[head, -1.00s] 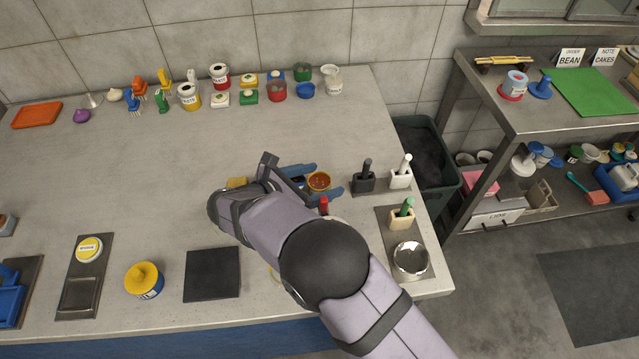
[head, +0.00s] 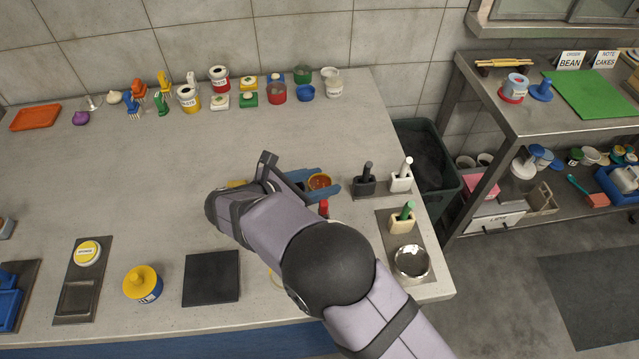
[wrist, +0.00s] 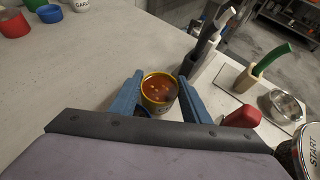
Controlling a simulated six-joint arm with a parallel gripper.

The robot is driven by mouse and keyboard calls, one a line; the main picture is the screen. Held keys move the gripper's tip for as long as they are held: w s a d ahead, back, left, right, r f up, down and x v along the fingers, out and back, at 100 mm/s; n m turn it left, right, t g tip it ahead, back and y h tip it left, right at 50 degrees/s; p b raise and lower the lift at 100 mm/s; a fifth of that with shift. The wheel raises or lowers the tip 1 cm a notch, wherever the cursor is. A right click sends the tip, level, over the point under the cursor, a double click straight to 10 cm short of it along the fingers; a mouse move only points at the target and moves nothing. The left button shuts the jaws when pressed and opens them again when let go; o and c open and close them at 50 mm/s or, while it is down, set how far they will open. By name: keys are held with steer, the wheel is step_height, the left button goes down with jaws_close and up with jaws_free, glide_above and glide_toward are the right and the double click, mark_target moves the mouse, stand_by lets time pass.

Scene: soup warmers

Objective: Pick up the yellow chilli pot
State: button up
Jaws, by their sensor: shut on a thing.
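The yellow chilli pot (head: 319,182) is a small round yellow pot with reddish-brown chilli in it, upright on the right part of the counter. In the wrist view the pot (wrist: 159,92) stands between two blue fingers. My gripper (head: 326,182) is shut on the pot, one finger against each side. The gripper's fingers also show in the wrist view (wrist: 160,98). The pot's base is partly hidden, and I see no clear gap between it and the counter.
A black holder (head: 364,186), a white holder (head: 401,181) and a cream holder (head: 401,222) with upright handles stand close on the right. A red object (head: 323,207) is close in front. A metal bowl (head: 410,262) is near the right edge.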

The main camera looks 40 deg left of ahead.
step_height(320, 180, up, 8)
steer(key=shift+r, duration=0.4)
steer(key=shift+w+r, duration=0.1)
steer(key=shift+r, duration=0.2)
step_height(320, 180, up, 8)
steer(key=p, duration=0.6)
glide_above(320, 182)
steer(key=d+r+p, duration=0.2)
steer(key=d+p, duration=0.4)
steer(key=d, duration=0.2)
steer(key=s+d+f+p, duration=0.1)
steer(key=d+f, duration=0.3)
steer(key=d, duration=0.5)
steer(key=s+d+f+p, duration=0.1)
steer(key=s+d+f, duration=0.1)
steer(key=d+f, duration=0.3)
steer(key=d, duration=0.4)
steer(key=shift+p, duration=0.35)
